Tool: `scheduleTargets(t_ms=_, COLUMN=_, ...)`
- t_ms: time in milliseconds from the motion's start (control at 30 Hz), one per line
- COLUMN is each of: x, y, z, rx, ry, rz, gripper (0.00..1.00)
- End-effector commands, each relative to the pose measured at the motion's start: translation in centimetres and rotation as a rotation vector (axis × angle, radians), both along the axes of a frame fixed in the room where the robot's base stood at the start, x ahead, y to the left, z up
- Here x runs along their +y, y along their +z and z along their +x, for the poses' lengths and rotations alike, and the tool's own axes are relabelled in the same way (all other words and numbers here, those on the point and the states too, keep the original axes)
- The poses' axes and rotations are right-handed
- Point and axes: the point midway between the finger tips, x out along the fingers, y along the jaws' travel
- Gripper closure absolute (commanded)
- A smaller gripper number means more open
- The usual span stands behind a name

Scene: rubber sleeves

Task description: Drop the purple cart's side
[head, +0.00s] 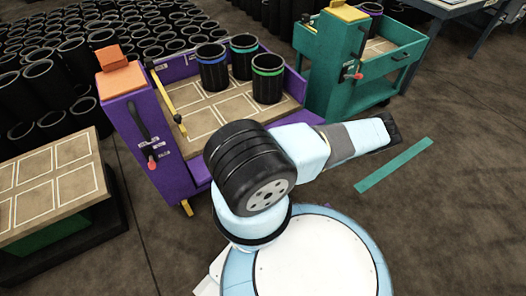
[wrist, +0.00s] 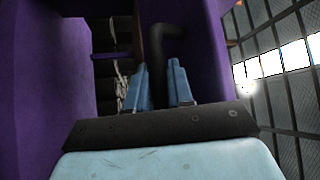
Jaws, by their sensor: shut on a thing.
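The purple cart (head: 122,118) stands at upper left in the head view, with an orange top on its post and a red-knobbed black lever (head: 152,163). Three black sleeves with coloured rims (head: 212,68) stand on its marked tan bed (head: 215,118). My arm covers much of its near edge, so I cannot tell how its near side sits. My gripper is hidden in the head view. In the wrist view my gripper (wrist: 160,85) has its light blue fingers shut on a dark hooked handle (wrist: 168,35), with purple panels (wrist: 45,70) around it.
A teal cart (head: 335,65) stands at upper right. A tan-topped table (head: 55,185) is at left. Many black sleeves (head: 50,85) stand on the floor behind. A teal strip (head: 393,165) lies on the floor; the floor at right is clear.

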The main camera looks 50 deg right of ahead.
Motion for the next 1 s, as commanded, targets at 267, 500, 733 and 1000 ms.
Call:
scheduleTargets(t_ms=267, x=-0.23, y=-0.56, z=-0.64, rx=0.004, ry=-0.008, rz=-0.001, gripper=1.00)
scheduleTargets(t_ms=500, x=-0.18, y=-0.58, z=-0.78, rx=0.004, ry=-0.010, rz=-0.001, gripper=1.00)
scheduleTargets(t_ms=733, x=-0.27, y=-0.55, z=-0.80, rx=0.004, ry=-0.013, rz=0.000, gripper=0.62)
scheduleTargets(t_ms=1000, x=-0.46, y=-0.44, z=-0.71, rx=0.001, ry=-0.016, rz=-0.001, gripper=0.60)
